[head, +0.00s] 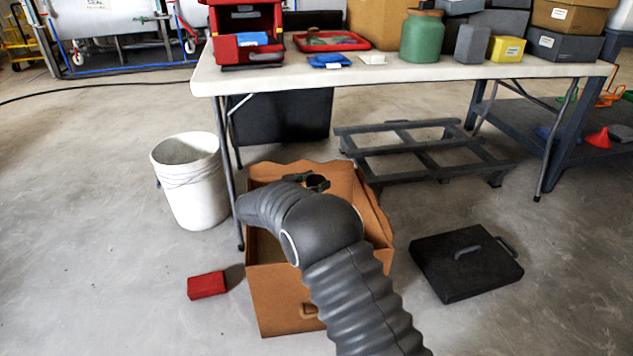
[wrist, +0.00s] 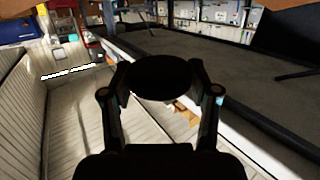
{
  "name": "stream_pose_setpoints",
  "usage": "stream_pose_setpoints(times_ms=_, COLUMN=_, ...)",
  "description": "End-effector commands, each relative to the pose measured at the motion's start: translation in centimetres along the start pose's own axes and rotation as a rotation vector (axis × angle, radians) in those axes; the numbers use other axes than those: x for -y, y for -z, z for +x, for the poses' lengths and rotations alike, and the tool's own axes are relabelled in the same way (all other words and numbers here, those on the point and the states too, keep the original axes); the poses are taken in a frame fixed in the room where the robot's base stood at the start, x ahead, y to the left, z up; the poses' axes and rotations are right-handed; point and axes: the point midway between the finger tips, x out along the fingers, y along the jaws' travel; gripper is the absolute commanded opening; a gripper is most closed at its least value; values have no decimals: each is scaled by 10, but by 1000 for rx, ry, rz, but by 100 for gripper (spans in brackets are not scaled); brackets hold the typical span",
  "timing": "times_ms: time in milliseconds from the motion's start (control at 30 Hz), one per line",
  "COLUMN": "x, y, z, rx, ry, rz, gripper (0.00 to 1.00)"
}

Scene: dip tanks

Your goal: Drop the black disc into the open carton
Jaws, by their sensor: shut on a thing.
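The black disc (wrist: 160,82) is pinched between the two fingers of my gripper (wrist: 161,92) in the wrist view. In the head view my gripper (head: 308,181) shows small and dark at the far side of the open carton (head: 283,312), before its back flap. My arm covers much of the carton's opening, so its inside is mostly hidden.
A white bucket (head: 187,192) stands left of the carton and a red block (head: 206,285) lies at its front left. A black case (head: 466,262) lies to the right. A loaded table (head: 400,73) and a dark grey pallet (head: 405,142) are behind.

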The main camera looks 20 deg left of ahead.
Motion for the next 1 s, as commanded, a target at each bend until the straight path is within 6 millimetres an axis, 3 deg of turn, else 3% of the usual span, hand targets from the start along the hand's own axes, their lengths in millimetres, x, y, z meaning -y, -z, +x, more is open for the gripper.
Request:
stream_pose_setpoints(times_ms=533, x=0, y=-52, z=8, rx=-1, ry=1, rz=1, gripper=25)
stream_pose_setpoints(times_ms=900, x=0, y=-56, z=9, rx=-1, ry=1, rz=1, gripper=25)
stream_pose_setpoints(times_ms=933, x=0, y=-56, z=9, rx=-1, ry=1, rz=1, gripper=63)
stream_pose_setpoints(times_ms=1000, x=0, y=-56, z=9, rx=-1, ry=1, rz=1, gripper=80)
